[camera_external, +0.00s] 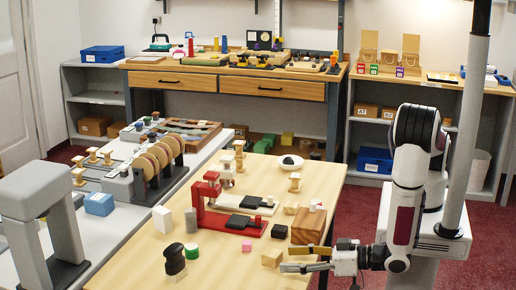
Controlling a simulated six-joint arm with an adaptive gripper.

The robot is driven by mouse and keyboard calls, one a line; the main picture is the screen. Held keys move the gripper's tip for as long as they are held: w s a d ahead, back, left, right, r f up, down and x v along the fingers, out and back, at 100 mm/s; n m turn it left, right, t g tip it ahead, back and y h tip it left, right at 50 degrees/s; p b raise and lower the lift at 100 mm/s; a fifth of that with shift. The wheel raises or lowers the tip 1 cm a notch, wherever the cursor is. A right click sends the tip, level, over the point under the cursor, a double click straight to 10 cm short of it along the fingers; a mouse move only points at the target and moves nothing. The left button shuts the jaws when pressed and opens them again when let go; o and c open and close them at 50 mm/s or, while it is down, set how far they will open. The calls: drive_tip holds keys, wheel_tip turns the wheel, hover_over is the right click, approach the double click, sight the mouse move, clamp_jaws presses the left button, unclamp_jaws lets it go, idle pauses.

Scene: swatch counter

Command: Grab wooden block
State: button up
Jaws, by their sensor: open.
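A small light wooden block (271,258) lies near the front right of the wooden table. My gripper (287,258) reaches in from the right, low over the table's right edge, with its fingers apart and pointing left. The small block is just left of the fingertips; I cannot tell whether they touch it. A larger brown wooden block (308,226) stands just behind the gripper. A small pale wooden block (291,208) lies beyond it. No object shows clearly between the fingers.
A red stand (236,222) fills the table's middle. A black knob-shaped piece (174,261) and a white block (162,219) stand left. The table's front middle (215,275) is clear.

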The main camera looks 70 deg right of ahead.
sight(281, 257)
drive_tip(key=shift+s+d+f+n, duration=0.2)
drive_tip(key=shift+s+d+f, duration=0.15)
drive_tip(key=shift+d, duration=0.15)
drive_tip(key=shift+s+d+f+n, duration=0.2)
drive_tip(key=shift+d+f, duration=0.15)
drive_tip(key=shift+d, duration=0.1)
drive_tip(key=shift+w+f, duration=0.2)
drive_tip(key=shift+w, duration=1.1)
drive_tip(key=shift+w, duration=0.15)
drive_tip(key=shift+w+d+f, duration=0.1)
drive_tip(key=shift+w+d, duration=0.15)
drive_tip(key=shift+w, duration=0.55)
drive_tip(key=shift+w+d+f, duration=0.1)
drive_tip(key=shift+w+d, duration=0.1)
drive_tip(key=shift+w, duration=0.6)
drive_tip(key=shift+w+f, duration=0.1)
drive_tip(key=shift+w, duration=0.75)
drive_tip(key=c, duration=1.3)
